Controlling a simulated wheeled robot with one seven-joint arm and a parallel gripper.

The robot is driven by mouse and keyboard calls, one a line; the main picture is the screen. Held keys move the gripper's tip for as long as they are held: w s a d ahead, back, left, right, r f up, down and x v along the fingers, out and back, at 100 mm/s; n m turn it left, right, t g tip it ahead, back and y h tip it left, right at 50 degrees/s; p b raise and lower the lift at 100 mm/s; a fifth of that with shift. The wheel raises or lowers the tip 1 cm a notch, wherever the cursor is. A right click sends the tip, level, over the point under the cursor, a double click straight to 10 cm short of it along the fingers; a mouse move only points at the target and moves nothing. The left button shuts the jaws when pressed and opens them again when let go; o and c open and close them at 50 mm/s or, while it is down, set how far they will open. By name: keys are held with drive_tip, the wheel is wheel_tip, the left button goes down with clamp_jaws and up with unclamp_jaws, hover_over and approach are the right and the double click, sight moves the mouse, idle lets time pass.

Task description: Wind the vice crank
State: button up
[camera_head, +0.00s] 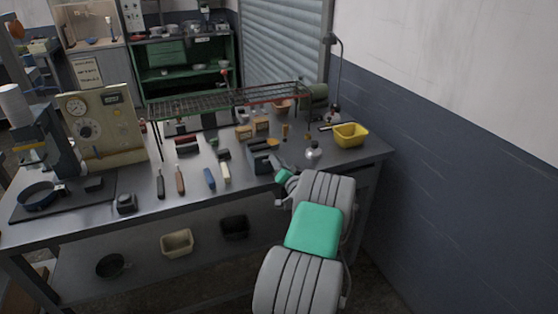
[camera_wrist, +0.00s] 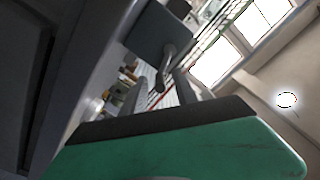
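The vice (camera_head: 262,158) is a blue-grey block on the workbench, just beyond my gripper in the head view. In the wrist view its dark block (camera_wrist: 152,32) is at the top. A grey metal crank (camera_wrist: 164,66) hangs from that block, and its end shows between my two fingers. My gripper (camera_wrist: 161,88) is open, with a visible gap on both sides of the crank end. I cannot tell whether a finger touches it. In the head view my gripper (camera_head: 280,172) is at the bench's front edge, close to the vice; its fingertips are small and partly hidden there.
Several hand tools (camera_head: 209,178) lie left of the vice on the bench (camera_head: 140,222). A wire rack (camera_head: 200,102) stands behind. A yellow bin (camera_head: 350,135) and a small metal can (camera_head: 313,151) are to the right. A wall (camera_head: 450,140) closes off the right side.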

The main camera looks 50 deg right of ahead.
clamp_jaws()
idle(0.4)
